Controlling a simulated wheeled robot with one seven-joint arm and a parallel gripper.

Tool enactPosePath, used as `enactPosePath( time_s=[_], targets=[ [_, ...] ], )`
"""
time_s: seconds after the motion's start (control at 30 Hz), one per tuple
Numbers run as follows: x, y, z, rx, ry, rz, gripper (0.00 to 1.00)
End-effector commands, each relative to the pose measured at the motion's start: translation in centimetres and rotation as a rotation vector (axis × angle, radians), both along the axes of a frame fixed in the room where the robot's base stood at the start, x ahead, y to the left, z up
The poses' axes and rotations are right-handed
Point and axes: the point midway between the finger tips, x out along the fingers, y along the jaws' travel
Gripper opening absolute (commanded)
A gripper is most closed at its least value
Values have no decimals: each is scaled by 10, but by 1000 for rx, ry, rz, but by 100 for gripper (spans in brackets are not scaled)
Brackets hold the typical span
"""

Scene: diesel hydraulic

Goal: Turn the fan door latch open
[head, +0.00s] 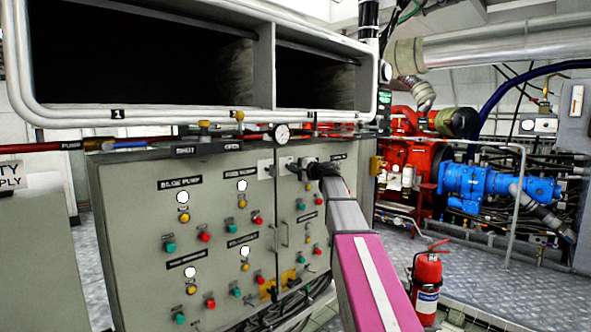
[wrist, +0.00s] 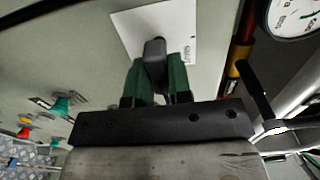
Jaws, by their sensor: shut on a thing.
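The fan door latch shows in the wrist view as a dark handle (wrist: 153,50) on a white plate (wrist: 181,22) fixed to the grey-green cabinet. My gripper (wrist: 155,72) has its two green fingers on either side of this handle and is shut on it. The fingers hide part of the handle. My arm reaches in from the lower right. The latch's exact angle is hard to tell.
A round gauge (head: 281,133) sits just above the cabinet, near my gripper; the wrist view shows it too (wrist: 294,14). The cabinet front carries several buttons and lamps. A fire extinguisher (head: 427,286) stands on the floor to the right of my arm.

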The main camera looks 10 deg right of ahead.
Motion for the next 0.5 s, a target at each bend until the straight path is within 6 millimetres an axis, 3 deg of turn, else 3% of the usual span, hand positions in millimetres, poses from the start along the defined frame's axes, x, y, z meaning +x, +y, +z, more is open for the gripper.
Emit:
enactPosePath(
  time_s=[0.1,0.13,0.2,0.5],
  targets=[
    [0,-1,0,2,2,-2,0],
    [0,-1,0,2,2,-2,22],
    [0,0,0,2,2,-1,45],
    [-1,-1,0,1,1,-1,45]
  ],
)
